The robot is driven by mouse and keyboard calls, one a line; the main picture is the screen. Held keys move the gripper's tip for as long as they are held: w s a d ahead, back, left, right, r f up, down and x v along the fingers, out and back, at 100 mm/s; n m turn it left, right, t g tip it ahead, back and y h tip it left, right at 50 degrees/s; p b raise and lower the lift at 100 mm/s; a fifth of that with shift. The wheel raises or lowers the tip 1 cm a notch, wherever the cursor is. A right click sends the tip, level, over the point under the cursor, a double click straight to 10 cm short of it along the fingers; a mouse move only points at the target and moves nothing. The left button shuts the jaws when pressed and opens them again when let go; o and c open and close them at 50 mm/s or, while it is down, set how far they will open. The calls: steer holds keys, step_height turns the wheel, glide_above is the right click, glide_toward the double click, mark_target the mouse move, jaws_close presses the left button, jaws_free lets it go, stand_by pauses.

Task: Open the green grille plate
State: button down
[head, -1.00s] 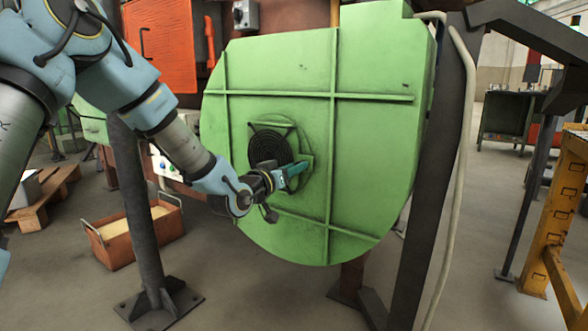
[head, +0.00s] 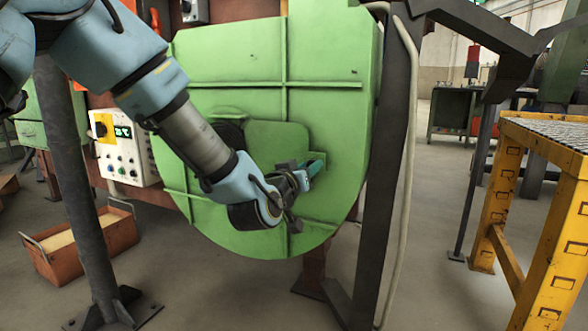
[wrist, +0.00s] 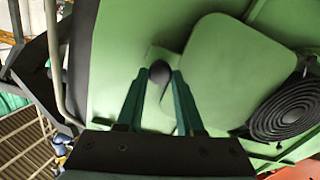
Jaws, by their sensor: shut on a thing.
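The green grille plate (head: 275,140) is a flat panel with rounded corners on the big green housing (head: 325,60). It sits to the right of the dark round grille (head: 228,135), which is partly hidden behind my arm. In the wrist view the plate (wrist: 235,60) lies beside the coiled black grille (wrist: 285,110), which shows uncovered. My gripper (head: 313,168) is at the plate's right side. In the wrist view its teal fingers (wrist: 160,80) are shut on a dark round-ended handle (wrist: 160,72). How far the plate stands off the housing is unclear.
A dark post (head: 385,160) with a pale cable (head: 408,170) stands right of the housing. A yellow stand (head: 545,220) is further right. Another dark post (head: 75,190) and an orange bin (head: 85,240) are at left. A control box (head: 122,140) is behind my arm.

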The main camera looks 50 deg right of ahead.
steer(key=shift+s, duration=0.1)
steer(key=c, duration=0.5)
jaws_free()
steer(key=shift+c, duration=0.2)
steer(key=shift+a, duration=0.1)
steer(key=p+v, duration=0.1)
steer(key=v, duration=0.9)
steer(key=shift+a, duration=0.25)
